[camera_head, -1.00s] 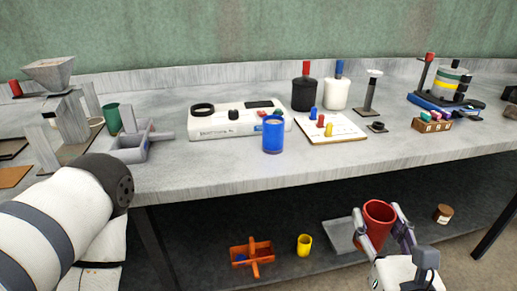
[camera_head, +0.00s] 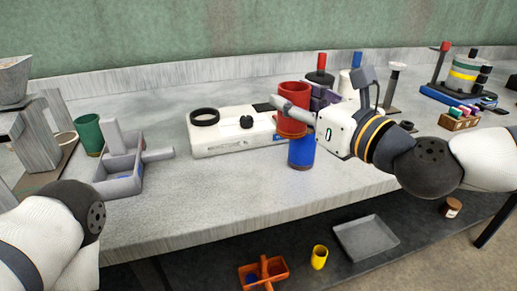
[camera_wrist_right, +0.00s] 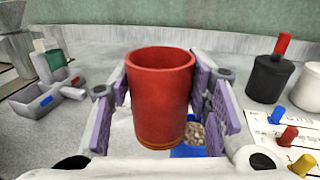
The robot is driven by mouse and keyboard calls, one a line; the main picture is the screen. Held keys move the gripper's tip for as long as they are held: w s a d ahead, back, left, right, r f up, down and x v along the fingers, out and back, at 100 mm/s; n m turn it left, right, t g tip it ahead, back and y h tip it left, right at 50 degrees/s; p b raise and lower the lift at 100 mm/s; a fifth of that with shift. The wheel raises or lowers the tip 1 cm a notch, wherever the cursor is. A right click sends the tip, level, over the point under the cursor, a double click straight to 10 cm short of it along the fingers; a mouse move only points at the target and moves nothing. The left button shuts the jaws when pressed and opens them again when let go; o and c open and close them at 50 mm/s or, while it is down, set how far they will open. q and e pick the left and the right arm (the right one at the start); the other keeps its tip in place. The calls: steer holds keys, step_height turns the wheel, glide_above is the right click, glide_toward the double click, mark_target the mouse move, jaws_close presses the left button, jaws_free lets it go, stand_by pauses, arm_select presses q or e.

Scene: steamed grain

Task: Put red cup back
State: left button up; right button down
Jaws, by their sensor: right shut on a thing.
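The red cup (camera_head: 293,95) is upright between the fingers of my right gripper (camera_head: 297,112), which is shut on it. In the head view the cup appears above the counter, in front of the white device and overlapping the top of the blue cup (camera_head: 301,153). In the right wrist view the red cup (camera_wrist_right: 160,95) fills the middle, with a purple finger pad on each side. The blue cup (camera_wrist_right: 188,151) shows behind and below it, with grainy contents. My left arm is at the lower left of the head view; its gripper is out of view.
The white device (camera_head: 225,138) stands on the counter (camera_head: 220,185). A green cup (camera_head: 88,134) and a grey tray (camera_head: 120,178) are at left. On the lower shelf are an orange caddy (camera_head: 263,273), a yellow cup (camera_head: 319,257) and a grey tray (camera_head: 366,238). The front counter is clear.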

steer(key=shift+w+a+f+b, duration=0.15)
steer(key=shift+a+f, duration=0.85)
steer(key=shift+f, duration=0.55)
steer(key=shift+s+a+f+b, duration=0.15)
steer(key=shift+a+f, duration=0.85)
steer(key=shift+f, duration=0.6)
steer(key=shift+w+a+f+b, duration=0.15)
steer(key=shift+a+f, duration=0.85)
steer(key=shift+f, duration=0.55)
steer(key=shift+f, duration=0.3)
steer(key=c, duration=0.9)
jaws_free()
steer(key=shift+r, duration=0.1)
steer(key=shift+o, duration=0.2)
steer(key=shift+r, duration=0.15)
steer(key=v, duration=1.2)
